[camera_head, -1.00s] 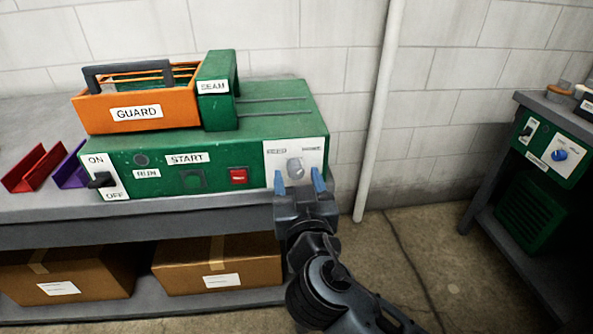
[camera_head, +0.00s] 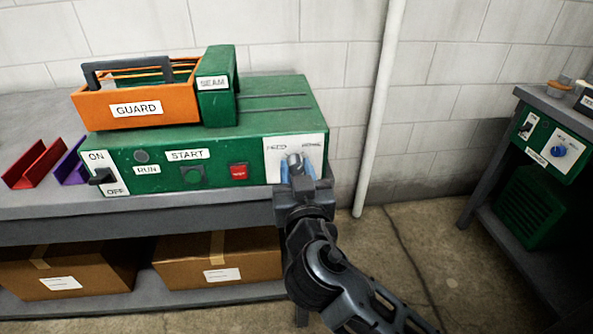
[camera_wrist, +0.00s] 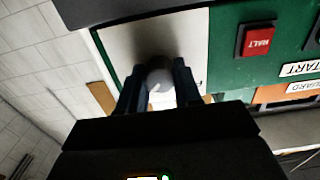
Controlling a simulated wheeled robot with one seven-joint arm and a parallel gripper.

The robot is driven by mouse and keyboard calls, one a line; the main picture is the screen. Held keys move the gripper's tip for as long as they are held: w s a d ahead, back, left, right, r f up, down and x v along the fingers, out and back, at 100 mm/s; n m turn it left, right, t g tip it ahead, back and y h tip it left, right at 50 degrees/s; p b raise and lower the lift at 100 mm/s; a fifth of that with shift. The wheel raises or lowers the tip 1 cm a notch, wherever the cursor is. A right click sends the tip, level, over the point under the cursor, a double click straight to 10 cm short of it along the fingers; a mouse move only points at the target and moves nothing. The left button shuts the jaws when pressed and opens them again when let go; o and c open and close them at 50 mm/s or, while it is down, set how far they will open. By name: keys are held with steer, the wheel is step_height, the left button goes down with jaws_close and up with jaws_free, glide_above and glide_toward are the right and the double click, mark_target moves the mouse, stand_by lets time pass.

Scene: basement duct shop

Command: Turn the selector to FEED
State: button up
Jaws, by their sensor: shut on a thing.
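The selector is a grey knob (camera_head: 294,163) on a white plate (camera_head: 312,147) at the right end of the green machine's front (camera_head: 215,172). The plate carries a FEED label at its upper left and another label at its upper right, too blurred to read. My gripper (camera_head: 297,172) is at the plate, its blue fingers on either side of the knob. In the wrist view the knob (camera_wrist: 160,78) sits between the two fingers (camera_wrist: 158,88), which are shut on it. The fingers partly hide the knob, and its pointing direction cannot be told.
A red button (camera_head: 239,172) is left of the plate, with START, RUN and an ON/OFF switch (camera_head: 103,177) further left. An orange GUARD box (camera_head: 137,115) sits on top. A second bench (camera_head: 545,101) with a blue knob stands at right. Open floor lies between.

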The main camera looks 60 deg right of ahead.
steer(key=shift+c, duration=0.4)
steer(key=shift+n, duration=0.3)
steer(key=n, duration=0.4)
steer(key=n+p, duration=0.1)
steer(key=n, duration=0.3)
steer(key=shift+r, duration=0.15)
steer(key=n+p, duration=0.2)
steer(key=n, duration=0.3)
steer(key=shift+n+p, duration=0.3)
steer(key=shift+n, duration=0.1)
steer(key=shift+n+p, duration=0.85)
steer(key=shift+n, duration=0.85)
steer(key=o, duration=1)
steer(key=shift+o, duration=0.2)
